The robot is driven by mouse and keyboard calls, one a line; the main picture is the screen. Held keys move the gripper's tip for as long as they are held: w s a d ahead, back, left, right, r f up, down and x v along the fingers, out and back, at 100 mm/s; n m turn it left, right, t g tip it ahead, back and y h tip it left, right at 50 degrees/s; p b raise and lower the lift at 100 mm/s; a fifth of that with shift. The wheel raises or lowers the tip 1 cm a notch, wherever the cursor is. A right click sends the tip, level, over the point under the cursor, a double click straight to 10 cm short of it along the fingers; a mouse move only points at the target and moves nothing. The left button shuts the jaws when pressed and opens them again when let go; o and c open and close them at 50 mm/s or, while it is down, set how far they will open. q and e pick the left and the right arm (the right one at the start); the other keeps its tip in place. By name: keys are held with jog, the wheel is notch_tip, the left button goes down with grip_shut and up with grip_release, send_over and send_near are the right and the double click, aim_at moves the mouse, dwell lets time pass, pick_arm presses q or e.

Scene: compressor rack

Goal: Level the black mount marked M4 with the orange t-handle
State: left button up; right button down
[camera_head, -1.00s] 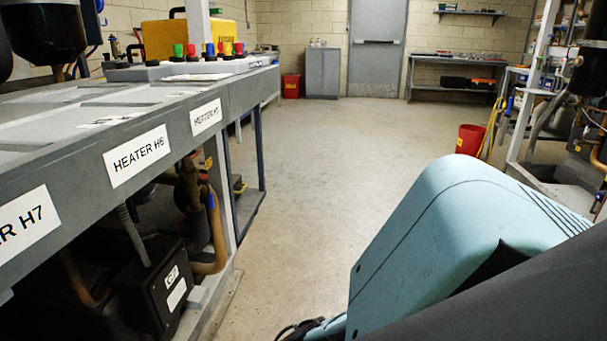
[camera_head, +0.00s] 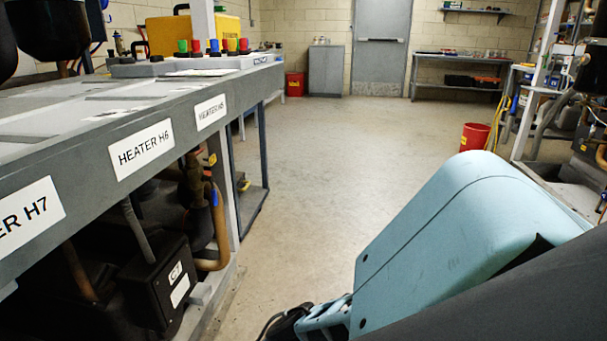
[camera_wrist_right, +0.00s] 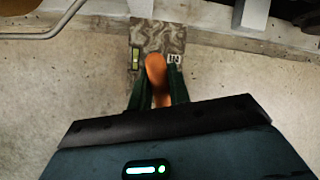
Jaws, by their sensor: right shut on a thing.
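In the right wrist view, my right gripper (camera_wrist_right: 159,78) is shut on the orange t-handle (camera_wrist_right: 157,70), which stands out between the two dark green fingers. Just beyond the fingertips is a mottled grey-brown mount plate (camera_wrist_right: 158,34), not plainly black. A yellow-green level vial (camera_wrist_right: 135,58) is at its left side. A small white label (camera_wrist_right: 174,59) is at its right, too blurred to read surely. Whether the handle's far end touches the mount is hidden. In the head view my right arm covers the lower right, and the handle cannot be made out. My left gripper is in neither view.
A grey rack (camera_head: 166,117) with heater labels runs along the left, with pipes and a black box (camera_head: 157,287) below. In the wrist view a pale frame rail (camera_wrist_right: 215,30) crosses beyond the mount. The floor (camera_head: 330,150) ahead is open. A red bucket (camera_head: 473,137) stands right.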

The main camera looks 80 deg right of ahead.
jog(key=shift+w+d+m+h, duration=0.15)
jog(key=shift+m+h, duration=0.15)
jog(key=shift+m, duration=0.3)
jog(key=shift+s+d+m+h, duration=0.15)
jog(key=shift+m+h, duration=0.15)
jog(key=shift+m, duration=0.3)
jog(key=shift+w, duration=0.1)
jog(key=shift+d+m+g+h, duration=0.3)
jog(key=shift+m+h, duration=0.1)
jog(key=shift+m, duration=0.8)
jog(key=shift+d+m+g+h+p, duration=0.15)
jog(key=shift+m+h+p, duration=0.1)
jog(key=shift+m, duration=0.35)
jog(key=shift+d+m+g+h+p, duration=0.15)
jog(key=shift+m+h, duration=0.1)
jog(key=shift+m, duration=0.35)
jog(key=shift+r, duration=0.1)
